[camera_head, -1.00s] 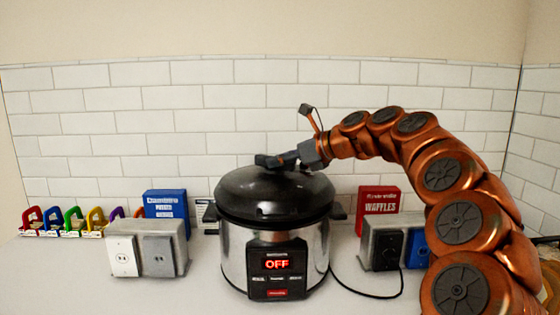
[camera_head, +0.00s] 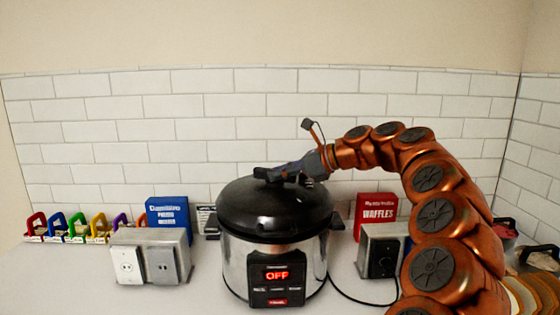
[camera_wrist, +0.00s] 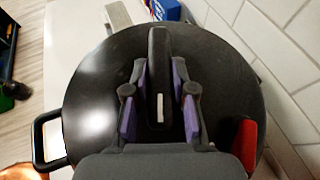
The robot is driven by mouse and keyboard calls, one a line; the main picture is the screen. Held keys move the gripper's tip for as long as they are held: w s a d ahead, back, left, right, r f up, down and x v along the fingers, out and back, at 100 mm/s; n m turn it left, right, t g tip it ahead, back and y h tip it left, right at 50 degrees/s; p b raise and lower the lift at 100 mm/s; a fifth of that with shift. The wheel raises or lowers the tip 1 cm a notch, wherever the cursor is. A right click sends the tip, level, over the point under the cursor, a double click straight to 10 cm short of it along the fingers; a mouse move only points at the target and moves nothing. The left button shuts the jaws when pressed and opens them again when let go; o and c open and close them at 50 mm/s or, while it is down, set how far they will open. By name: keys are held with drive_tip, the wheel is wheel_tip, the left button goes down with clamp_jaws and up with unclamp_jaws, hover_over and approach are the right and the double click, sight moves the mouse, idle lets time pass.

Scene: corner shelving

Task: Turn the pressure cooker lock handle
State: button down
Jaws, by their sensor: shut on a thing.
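The pressure cooker (camera_head: 272,240) stands on the counter, with a black domed lid (camera_head: 262,212), a steel body and a front panel reading OFF. The lid also fills most of the wrist view (camera_wrist: 95,100). The black lock handle (camera_wrist: 159,75), with a white mark on it, stands on top of the lid. My gripper (camera_wrist: 157,100) has its purple-padded fingers on both sides of the handle, shut on it. In the head view my gripper (camera_head: 280,174) comes from the right over the lid, and the handle is partly hidden by it.
Grey outlet boxes stand left (camera_head: 150,257) and right (camera_head: 380,250) of the cooker. A blue box (camera_head: 169,218) and a red waffles box (camera_head: 373,209) stand behind. Several coloured padlock-like items (camera_head: 75,228) line the far left. A cord lies at the right. The tiled wall is close behind.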

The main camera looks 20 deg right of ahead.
drive_tip(key=shift+w+d+r+n+g+y+p, duration=0.1)
drive_tip(key=shift+n+g+y+p, duration=0.6)
drive_tip(key=shift+p, duration=1.45)
drive_tip(key=shift+w+r+n+g+y+p, duration=0.1)
drive_tip(key=shift+n+g+y+p, duration=0.3)
drive_tip(key=shift+n+g+p, duration=1.15)
drive_tip(key=shift+f+y+p, duration=0.25)
drive_tip(key=shift+y+p, duration=0.05)
drive_tip(key=shift+p, duration=1.95)
drive_tip(key=c, duration=1)
unclamp_jaws()
drive_tip(key=shift+o, duration=0.2)
drive_tip(key=shift+d, duration=0.15)
drive_tip(key=shift+v, duration=2.4)
drive_tip(key=shift+s+d+r, duration=0.1)
drive_tip(key=shift+d+r, duration=0.3)
drive_tip(key=shift+d, duration=0.1)
drive_tip(key=shift+s+d+r, duration=0.1)
drive_tip(key=shift+s+d, duration=0.15)
drive_tip(key=shift+d, duration=0.2)
